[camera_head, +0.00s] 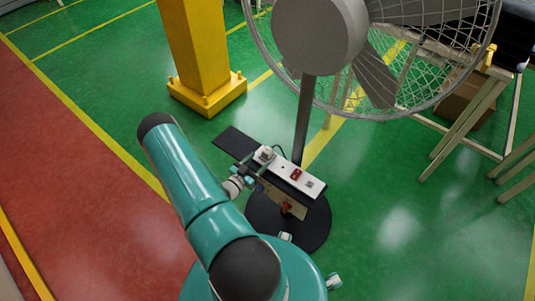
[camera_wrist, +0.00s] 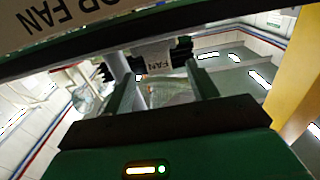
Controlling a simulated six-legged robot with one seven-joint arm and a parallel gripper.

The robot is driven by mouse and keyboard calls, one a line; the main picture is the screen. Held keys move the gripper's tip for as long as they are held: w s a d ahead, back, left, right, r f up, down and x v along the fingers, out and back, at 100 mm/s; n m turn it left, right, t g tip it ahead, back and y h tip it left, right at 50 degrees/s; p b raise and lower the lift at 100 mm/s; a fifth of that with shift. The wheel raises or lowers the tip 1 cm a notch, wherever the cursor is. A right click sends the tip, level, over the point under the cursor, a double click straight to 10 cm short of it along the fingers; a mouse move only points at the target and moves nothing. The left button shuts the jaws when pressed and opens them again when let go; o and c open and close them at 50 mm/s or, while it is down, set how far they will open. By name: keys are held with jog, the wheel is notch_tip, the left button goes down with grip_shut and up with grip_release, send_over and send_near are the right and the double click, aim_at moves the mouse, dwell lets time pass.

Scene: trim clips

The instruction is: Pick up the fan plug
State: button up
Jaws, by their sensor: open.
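The fan plug (camera_wrist: 153,57) is a pale block marked FAN, at the upper middle of the wrist view. In the head view a small pale plug (camera_head: 265,153) sits at the left end of a white socket strip (camera_head: 311,183). My gripper (camera_wrist: 160,76) is open, with one finger to each side of the plug in the wrist view. I cannot tell whether either finger touches it. In the head view my gripper (camera_head: 253,178) is just below and left of the plug, partly hidden by my arm.
The strip bears a red switch (camera_head: 296,174) and stands by the fan's pole (camera_head: 303,120) over its round black base (camera_head: 316,226). The fan's grille (camera_head: 440,95) overhangs at upper right. A yellow column (camera_head: 200,50) stands behind left. Green floor (camera_head: 400,235) is clear at right.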

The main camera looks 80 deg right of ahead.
aim_at(265, 154)
jog(key=x, duration=0.6)
jog(key=shift+s+d+r, duration=0.2)
jog(key=shift+s+d, duration=0.05)
jog(key=shift+s, duration=0.05)
jog(key=shift+c, duration=0.5)
jog(key=c, duration=1)
